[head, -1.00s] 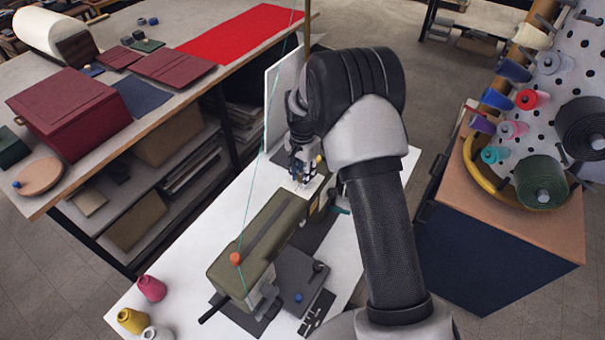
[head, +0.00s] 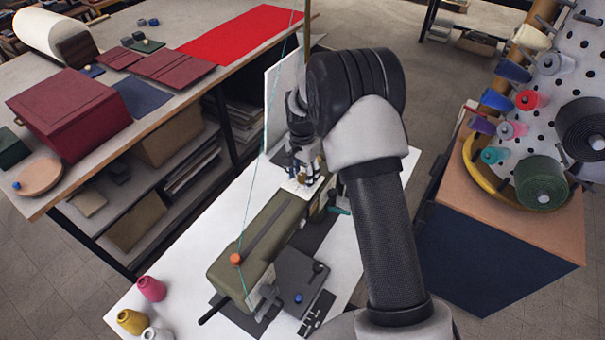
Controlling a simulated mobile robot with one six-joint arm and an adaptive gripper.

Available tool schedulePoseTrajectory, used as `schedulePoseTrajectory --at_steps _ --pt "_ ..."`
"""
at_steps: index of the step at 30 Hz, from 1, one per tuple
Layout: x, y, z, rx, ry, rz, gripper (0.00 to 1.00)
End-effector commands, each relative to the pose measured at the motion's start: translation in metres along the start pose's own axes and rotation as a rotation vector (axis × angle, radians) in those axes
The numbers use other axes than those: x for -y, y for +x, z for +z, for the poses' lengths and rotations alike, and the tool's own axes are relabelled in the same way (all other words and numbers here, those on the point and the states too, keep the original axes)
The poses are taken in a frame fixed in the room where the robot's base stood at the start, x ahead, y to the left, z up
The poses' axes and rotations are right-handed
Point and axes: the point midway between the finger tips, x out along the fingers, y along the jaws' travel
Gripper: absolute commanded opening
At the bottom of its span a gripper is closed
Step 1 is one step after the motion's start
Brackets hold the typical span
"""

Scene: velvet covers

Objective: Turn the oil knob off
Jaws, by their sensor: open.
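An olive sewing machine (head: 245,250) stands on a white table. My gripper (head: 307,178) points down close to the far end of the machine, in front of an upright white panel. It is small in this view and partly covered by my own wrist; its fingers look open. I cannot tell whether it touches anything. An orange knob (head: 236,258) sits on top of the machine's near end, and a blue knob (head: 298,298) is on the dark plate beside it. I cannot make out which part is the oil knob; my arm hides some of the machine's far end.
The upright white panel (head: 283,95) stands behind my gripper. Pink (head: 151,288) and yellow (head: 132,321) thread cones stand at the white table's near left. A thin teal thread rises from the machine. A navy cabinet (head: 490,255) with spools is to the right.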

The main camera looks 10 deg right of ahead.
Motion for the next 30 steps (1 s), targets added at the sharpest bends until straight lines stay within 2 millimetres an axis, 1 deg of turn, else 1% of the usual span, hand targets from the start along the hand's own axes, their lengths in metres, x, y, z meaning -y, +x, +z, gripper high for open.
schedulePoseTrajectory --at_steps 5,8,11,18,21,25,30 --pt "0.0 -0.002 0.0 0.0 0.0 0.0 0.47" --pt "0.0 -0.012 0.0 -0.001 0.0 -0.001 0.47" --pt "0.001 -0.03 -0.001 -0.002 0.0 -0.003 0.47" --pt "0.001 -0.082 -0.001 -0.003 0.0 -0.004 0.47" --pt "0.001 -0.099 -0.001 -0.002 0.0 -0.003 0.47" --pt "0.0 -0.113 0.0 0.0 0.0 -0.001 0.47" --pt "0.0 -0.12 0.0 0.0 0.0 0.0 0.47"
